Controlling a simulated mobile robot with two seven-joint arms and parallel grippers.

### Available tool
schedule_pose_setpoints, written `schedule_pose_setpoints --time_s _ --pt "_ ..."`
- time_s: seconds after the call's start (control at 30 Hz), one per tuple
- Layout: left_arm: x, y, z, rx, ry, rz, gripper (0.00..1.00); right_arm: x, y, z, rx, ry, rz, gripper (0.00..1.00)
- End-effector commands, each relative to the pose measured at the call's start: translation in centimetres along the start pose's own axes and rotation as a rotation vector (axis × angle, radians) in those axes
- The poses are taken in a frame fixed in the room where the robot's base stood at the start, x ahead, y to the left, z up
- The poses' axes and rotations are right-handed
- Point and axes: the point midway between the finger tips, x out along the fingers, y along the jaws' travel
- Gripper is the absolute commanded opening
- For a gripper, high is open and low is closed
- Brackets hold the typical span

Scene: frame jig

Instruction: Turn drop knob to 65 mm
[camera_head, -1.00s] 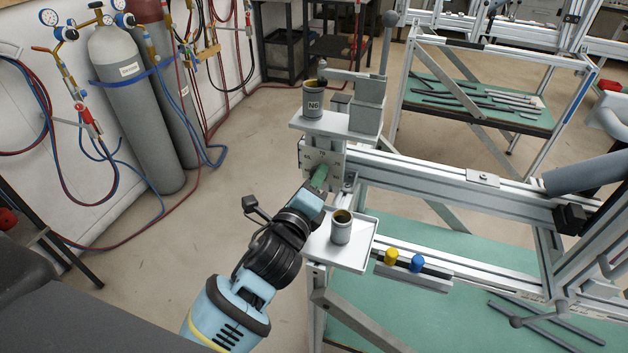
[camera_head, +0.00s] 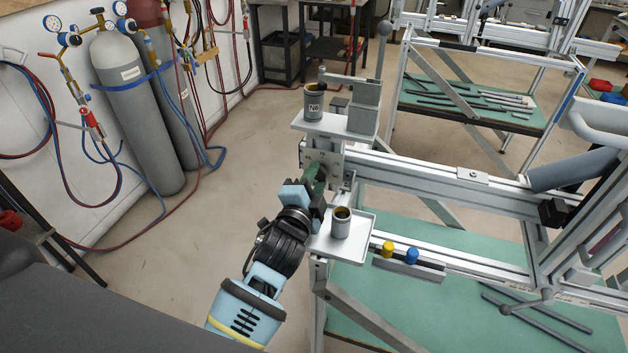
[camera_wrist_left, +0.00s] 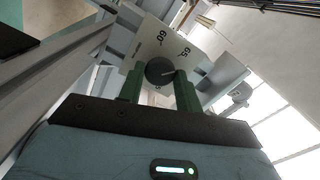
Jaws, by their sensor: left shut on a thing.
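The drop knob (camera_wrist_left: 160,71) is a dark round knob with a pale line on its face, seen in the left wrist view. The pale line points right and slightly up. The light dial plate (camera_wrist_left: 160,42) behind it carries the marks 60 and 65, with 65 on the right. My left gripper (camera_wrist_left: 160,82) is shut on the knob, one green finger on each side. In the head view my left gripper (camera_head: 316,177) reaches the plate at the frame's left end, and the fingers and wrist mostly hide the knob. My right gripper is not in view.
A grey can (camera_head: 314,102) stands on the upper shelf above the knob. Another can (camera_head: 341,223) stands on a white tray (camera_head: 357,248) close right of my left gripper. Yellow (camera_head: 387,249) and blue (camera_head: 411,256) knobs sit on the lower rail. Gas cylinders (camera_head: 135,110) stand far left.

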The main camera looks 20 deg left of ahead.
Motion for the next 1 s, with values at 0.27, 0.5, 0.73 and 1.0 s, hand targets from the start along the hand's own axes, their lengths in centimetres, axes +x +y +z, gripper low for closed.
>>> schedule_pose_setpoints --time_s 0.27,0.5,0.73,1.0 --pt "0.03 -0.16 -0.10 -0.137 0.001 -0.002 0.12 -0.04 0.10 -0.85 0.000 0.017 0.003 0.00" --pt "0.02 -0.10 -0.04 -0.183 0.001 -0.002 0.12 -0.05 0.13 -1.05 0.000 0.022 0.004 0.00" --pt "0.02 -0.07 -0.03 -0.189 0.001 -0.002 0.12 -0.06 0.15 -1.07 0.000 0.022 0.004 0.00" --pt "0.02 -0.07 -0.03 -0.187 0.001 -0.001 0.45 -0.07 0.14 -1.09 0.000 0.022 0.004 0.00"
